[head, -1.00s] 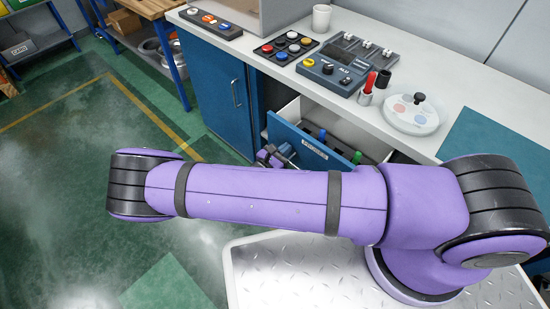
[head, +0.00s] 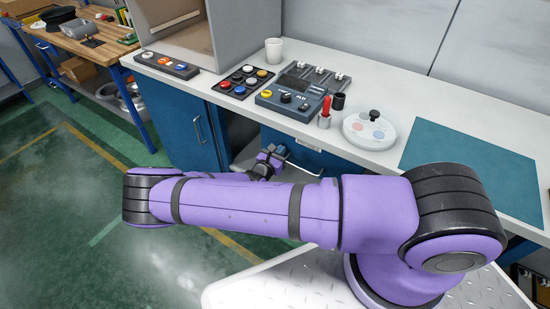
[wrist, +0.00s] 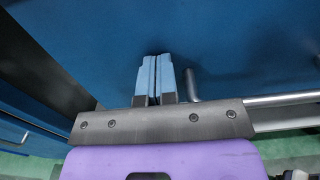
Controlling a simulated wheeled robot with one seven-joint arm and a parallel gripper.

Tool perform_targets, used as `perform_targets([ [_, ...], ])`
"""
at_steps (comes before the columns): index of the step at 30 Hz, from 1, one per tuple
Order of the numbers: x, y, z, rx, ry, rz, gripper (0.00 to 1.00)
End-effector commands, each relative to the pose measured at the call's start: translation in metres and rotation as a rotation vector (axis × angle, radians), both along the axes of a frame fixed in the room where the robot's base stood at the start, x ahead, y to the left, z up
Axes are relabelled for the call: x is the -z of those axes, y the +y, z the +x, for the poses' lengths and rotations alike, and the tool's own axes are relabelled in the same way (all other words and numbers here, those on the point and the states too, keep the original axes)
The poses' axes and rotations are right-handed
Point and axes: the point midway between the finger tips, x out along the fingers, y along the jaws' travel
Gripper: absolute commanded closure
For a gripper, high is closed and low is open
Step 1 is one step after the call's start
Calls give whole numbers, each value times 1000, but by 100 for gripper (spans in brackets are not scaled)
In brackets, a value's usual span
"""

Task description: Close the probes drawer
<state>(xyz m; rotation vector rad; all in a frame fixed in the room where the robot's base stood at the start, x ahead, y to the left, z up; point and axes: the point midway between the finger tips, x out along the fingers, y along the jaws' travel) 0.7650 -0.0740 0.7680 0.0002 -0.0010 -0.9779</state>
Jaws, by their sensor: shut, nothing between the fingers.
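The probes drawer (head: 325,162) has a blue front with a pale label, close under the worktop's edge in the head view. Its inside and the probes do not show now; my arm hides its lower part, and I cannot tell whether a small gap is left. My gripper (head: 271,157) is at the left part of the drawer front. In the wrist view my gripper (wrist: 156,62) has its two blue fingertips together, empty, pointing at a blue panel (wrist: 235,45). A metal bar handle (wrist: 285,99) lies just right of the fingers; I cannot tell whether they touch the panel.
The worktop (head: 420,112) carries a button tray (head: 246,82), a blue-grey device (head: 292,98), a red-handled tool in a holder (head: 325,115) and a round white dish (head: 370,130). A blue cabinet door (head: 170,125) is left. Green floor is free at left.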

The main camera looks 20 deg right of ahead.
Motion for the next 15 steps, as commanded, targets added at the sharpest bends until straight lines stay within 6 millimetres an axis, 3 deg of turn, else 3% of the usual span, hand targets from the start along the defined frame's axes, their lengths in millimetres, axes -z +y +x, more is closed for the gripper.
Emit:
perform_targets([
  [15, -1, -14, 9, 3, 0, -1, 100],
])
